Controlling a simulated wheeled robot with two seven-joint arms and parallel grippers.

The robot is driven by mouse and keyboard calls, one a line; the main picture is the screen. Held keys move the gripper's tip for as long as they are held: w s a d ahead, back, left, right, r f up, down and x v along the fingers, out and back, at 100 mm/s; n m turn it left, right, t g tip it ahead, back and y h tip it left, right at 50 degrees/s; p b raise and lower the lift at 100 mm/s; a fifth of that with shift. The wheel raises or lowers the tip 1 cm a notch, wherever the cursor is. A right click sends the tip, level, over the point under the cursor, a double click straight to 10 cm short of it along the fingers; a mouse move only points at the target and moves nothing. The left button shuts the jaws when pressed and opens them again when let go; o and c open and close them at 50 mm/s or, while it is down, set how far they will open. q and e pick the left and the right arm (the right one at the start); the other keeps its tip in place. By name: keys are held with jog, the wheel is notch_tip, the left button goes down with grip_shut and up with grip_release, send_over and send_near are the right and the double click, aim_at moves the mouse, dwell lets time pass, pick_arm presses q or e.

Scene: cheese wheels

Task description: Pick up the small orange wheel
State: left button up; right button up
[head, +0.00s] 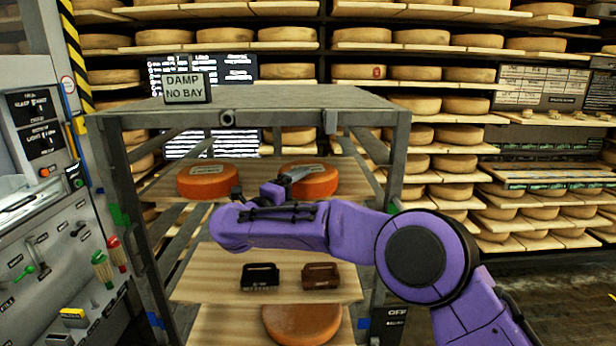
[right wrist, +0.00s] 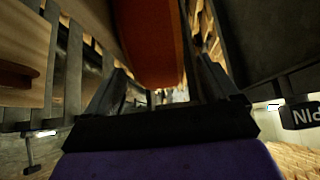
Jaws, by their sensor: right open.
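Two orange cheese wheels with pale top labels lie on the rack's upper wooden shelf, the left wheel (head: 207,185) and the right wheel (head: 318,184). They look close in size; I cannot tell which counts as small. My right gripper (head: 280,187) is open, reaching in over the shelf close to the right wheel, which my purple arm partly covers. In the right wrist view, an orange wheel (right wrist: 150,40) shows between the open fingers of the gripper (right wrist: 162,72). I cannot tell whether they touch it. My left gripper is not in view.
The metal rack (head: 270,97) has a top plate above the wheels, bearing a DAMP NO BAY sign (head: 187,87). A lower shelf (head: 205,285) holds a black holder (head: 260,278) and a brown one (head: 320,277). A larger brownish wheel (head: 302,323) lies beneath. A control panel (head: 50,220) stands left.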

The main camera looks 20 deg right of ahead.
jog(key=c, duration=1.5)
jog(key=shift+r, duration=0.15)
grip_shut()
